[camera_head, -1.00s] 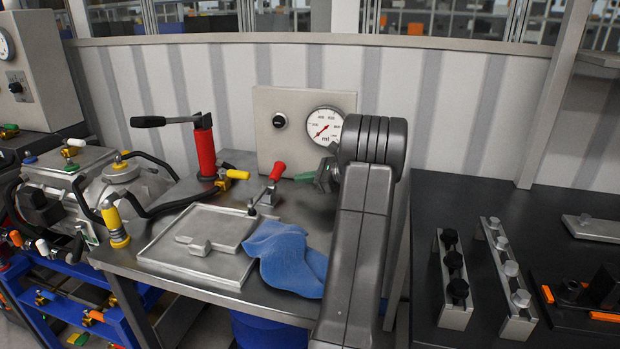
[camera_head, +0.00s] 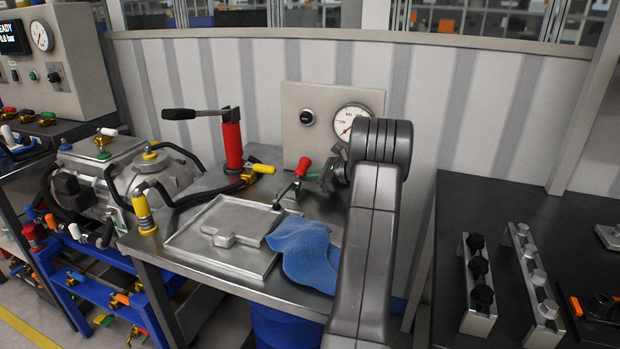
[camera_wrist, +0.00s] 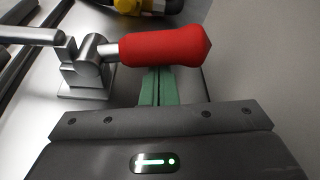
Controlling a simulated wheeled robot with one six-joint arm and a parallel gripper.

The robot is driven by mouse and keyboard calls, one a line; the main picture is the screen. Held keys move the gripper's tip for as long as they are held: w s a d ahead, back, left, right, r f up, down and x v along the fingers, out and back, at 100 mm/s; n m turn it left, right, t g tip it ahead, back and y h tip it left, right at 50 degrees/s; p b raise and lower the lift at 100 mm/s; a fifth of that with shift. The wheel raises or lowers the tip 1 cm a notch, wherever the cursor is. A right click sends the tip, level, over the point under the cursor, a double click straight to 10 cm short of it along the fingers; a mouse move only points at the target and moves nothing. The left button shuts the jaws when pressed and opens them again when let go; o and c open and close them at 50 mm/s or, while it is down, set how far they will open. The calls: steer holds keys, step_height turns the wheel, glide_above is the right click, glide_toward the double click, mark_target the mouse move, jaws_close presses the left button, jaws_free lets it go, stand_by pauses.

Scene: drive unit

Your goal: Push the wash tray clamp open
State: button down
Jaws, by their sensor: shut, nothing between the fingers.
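The wash tray (camera_head: 226,239) is a flat metal tray with a shallow rim on the steel bench. Its toggle clamp (camera_head: 291,193) stands at the tray's back right corner, with a red handle (camera_head: 303,167) that slants up to the right. In the wrist view the red handle (camera_wrist: 165,48) lies across the picture, joined to the clamp's metal pivot (camera_wrist: 88,65). My gripper (camera_head: 313,175) is right beside the handle. In the wrist view its green fingers (camera_wrist: 157,88) are together, with their tips at the handle's edge. I cannot tell whether they touch it.
A blue cloth (camera_head: 304,254) lies over the tray's right edge. A red hand pump (camera_head: 231,140) with a black lever stands behind the tray, near a yellow-handled valve (camera_head: 262,169). A gauge panel (camera_head: 318,117) rises behind. A dark table (camera_head: 451,292) is at the right.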

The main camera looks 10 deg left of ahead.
mark_target(306, 169)
steer(key=shift+r+n+t+b, duration=0.35)
steer(key=shift+n+b, duration=0.25)
steer(key=shift+b, duration=2)
steer(key=shift+r+n+t+b, duration=0.15)
steer(key=shift+n+t+b, duration=0.2)
steer(key=shift+b, duration=0.85)
steer(key=r+b, duration=0.1)
steer(key=b, duration=0.2)
steer(key=r+b, duration=0.1)
steer(key=b, duration=0.2)
steer(key=shift+s+n+b, duration=0.25)
steer(key=shift+s+b, duration=0.15)
steer(key=n+b, duration=0.1)
steer(key=b, duration=0.1)
steer(key=s+r+n+t+b, duration=0.1)
steer(key=b, duration=0.1)
steer(key=shift+a+r, duration=0.1)
steer(key=shift+a, duration=0.05)
steer(key=r+b, duration=0.1)
steer(key=s+b, duration=0.1)
steer(key=b, duration=0.1)
steer(key=shift+s+a+r, duration=0.15)
steer(key=shift+r, duration=0.25)
steer(key=shift+s+a+r+b, duration=0.1)
steer(key=shift+s+r+b, duration=0.3)
steer(key=shift+s+b, duration=0.2)
steer(key=shift+s, duration=0.1)
